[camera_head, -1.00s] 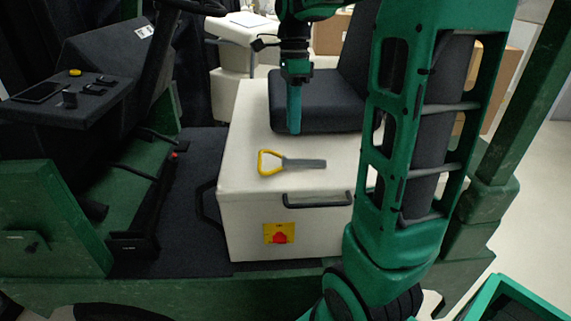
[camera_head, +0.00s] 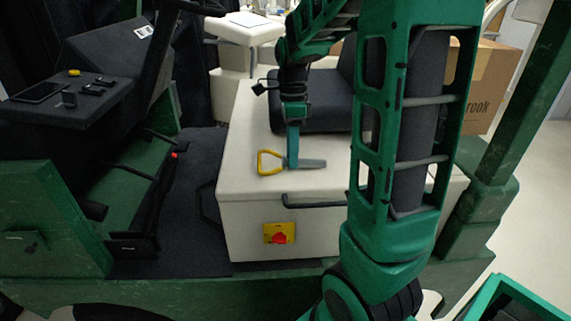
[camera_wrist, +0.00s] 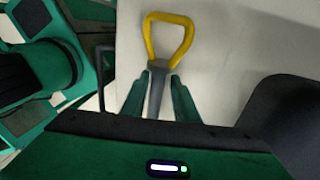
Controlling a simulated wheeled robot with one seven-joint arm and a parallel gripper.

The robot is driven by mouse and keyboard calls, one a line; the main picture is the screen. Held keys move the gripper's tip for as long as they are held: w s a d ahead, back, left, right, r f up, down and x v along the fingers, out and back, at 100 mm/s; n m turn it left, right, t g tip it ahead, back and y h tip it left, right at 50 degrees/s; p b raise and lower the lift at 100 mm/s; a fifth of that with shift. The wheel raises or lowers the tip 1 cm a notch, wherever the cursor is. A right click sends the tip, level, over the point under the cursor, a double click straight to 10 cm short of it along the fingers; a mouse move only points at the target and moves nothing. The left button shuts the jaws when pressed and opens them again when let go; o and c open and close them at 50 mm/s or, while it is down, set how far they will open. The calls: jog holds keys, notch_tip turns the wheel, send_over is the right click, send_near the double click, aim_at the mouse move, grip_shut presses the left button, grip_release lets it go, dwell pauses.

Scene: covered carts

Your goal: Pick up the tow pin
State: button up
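The tow pin (camera_head: 270,162) has a yellow loop handle and a grey shank. It lies on the cream box top of the cart, its handle toward the left in the head view. My gripper (camera_head: 292,164) reaches down over the shank, close to the handle. In the wrist view the tow pin (camera_wrist: 168,40) shows its handle beyond my fingertips. My gripper (camera_wrist: 160,78) is open there, one green finger on each side of the grey shank, with a gap visible beside it. The far end of the shank is hidden behind the gripper body.
The cream box (camera_head: 240,185) has a black handle (camera_head: 315,203) and a red and yellow switch (camera_head: 279,233) on its front. A dark seat (camera_head: 310,100) stands behind the tow pin. A green post (camera_head: 520,110) rises at the right. The box top left of the pin is clear.

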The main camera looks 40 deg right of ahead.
jog(key=shift+f, duration=0.45)
grip_shut()
jog(key=shift+r, duration=0.15)
